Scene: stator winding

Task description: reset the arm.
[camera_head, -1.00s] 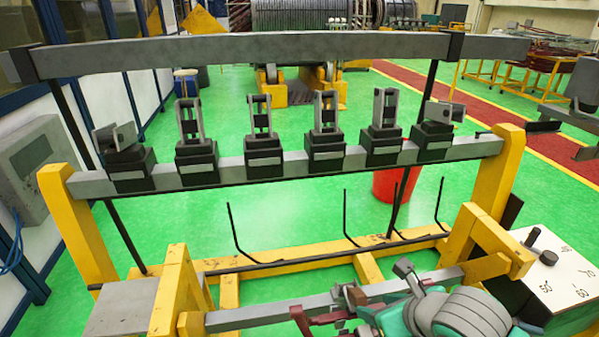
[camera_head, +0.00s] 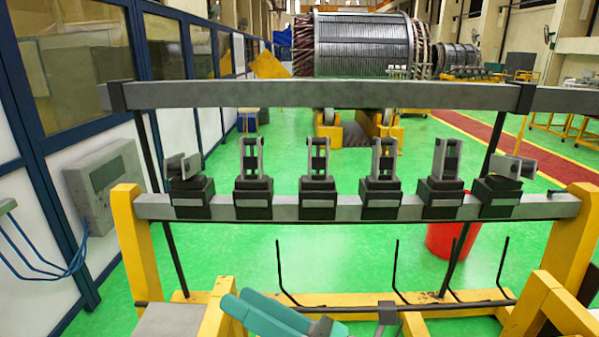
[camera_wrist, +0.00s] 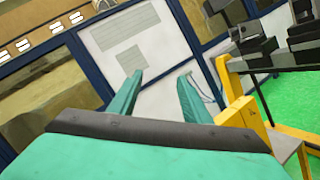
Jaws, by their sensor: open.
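My gripper (camera_head: 238,301) shows at the bottom of the head view as two teal fingers pointing left, in front of the yellow frame. In the wrist view its fingers (camera_wrist: 160,90) stand apart with nothing between them, so it is open and empty. The wrist view faces the blue-framed wall panels, with the yellow frame at the right. Most of my arm is outside the head view.
The yellow frame (camera_head: 134,250) carries a grey beam (camera_head: 340,207) with several black clamp blocks (camera_head: 318,190). A second grey beam (camera_head: 330,96) runs above. A grey wall box (camera_head: 100,185) is at left, a red bucket (camera_head: 446,236) behind the frame.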

